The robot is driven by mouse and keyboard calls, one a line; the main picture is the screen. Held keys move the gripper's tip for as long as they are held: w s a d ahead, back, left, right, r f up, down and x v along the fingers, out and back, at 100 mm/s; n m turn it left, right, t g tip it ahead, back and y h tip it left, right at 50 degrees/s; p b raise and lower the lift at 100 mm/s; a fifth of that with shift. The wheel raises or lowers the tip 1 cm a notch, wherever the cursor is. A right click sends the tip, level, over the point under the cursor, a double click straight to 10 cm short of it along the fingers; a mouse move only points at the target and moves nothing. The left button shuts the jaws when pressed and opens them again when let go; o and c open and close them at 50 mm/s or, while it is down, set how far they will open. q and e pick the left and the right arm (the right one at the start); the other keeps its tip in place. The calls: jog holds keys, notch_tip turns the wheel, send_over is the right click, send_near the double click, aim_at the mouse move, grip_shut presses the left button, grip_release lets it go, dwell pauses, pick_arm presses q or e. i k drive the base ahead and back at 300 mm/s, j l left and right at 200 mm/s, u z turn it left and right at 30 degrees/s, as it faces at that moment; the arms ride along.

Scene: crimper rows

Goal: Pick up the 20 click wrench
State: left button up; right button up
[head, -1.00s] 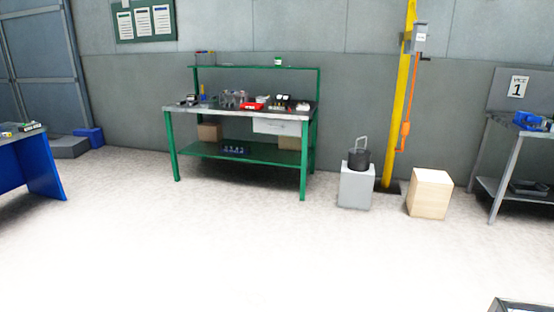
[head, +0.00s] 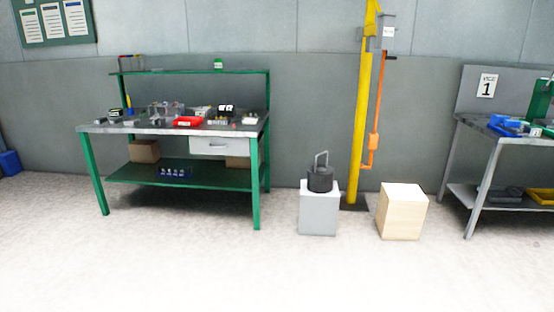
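A green-framed workbench (head: 100,128) stands left of centre against the grey wall, with several small tools and parts on its top. A red tray (head: 188,121) and a clear rack (head: 164,110) are among them. The 20 click wrench cannot be made out; the items are too small at this distance. Neither of my grippers is in view.
A grey block (head: 319,214) bearing a black pot-like weight (head: 320,180), a yellow post (head: 360,120) and a wooden box (head: 403,212) stand right of the bench. A grey bench (head: 465,185) with blue items is at the right edge. The foreground floor is clear.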

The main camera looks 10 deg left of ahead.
aim_at(157, 114)
jog(key=i, duration=1.6)
jog(key=i+u, duration=0.3)
jog(key=i, duration=0.5)
jog(key=i+l+u, duration=0.15)
jog(key=i+u, duration=0.15)
jog(key=i, duration=0.5)
jog(key=i+u, duration=0.3)
jog(key=i, duration=0.2)
jog(key=i+u, duration=0.3)
jog(key=i, duration=0.2)
jog(key=i+l+u, duration=0.3)
jog(key=i, duration=0.2)
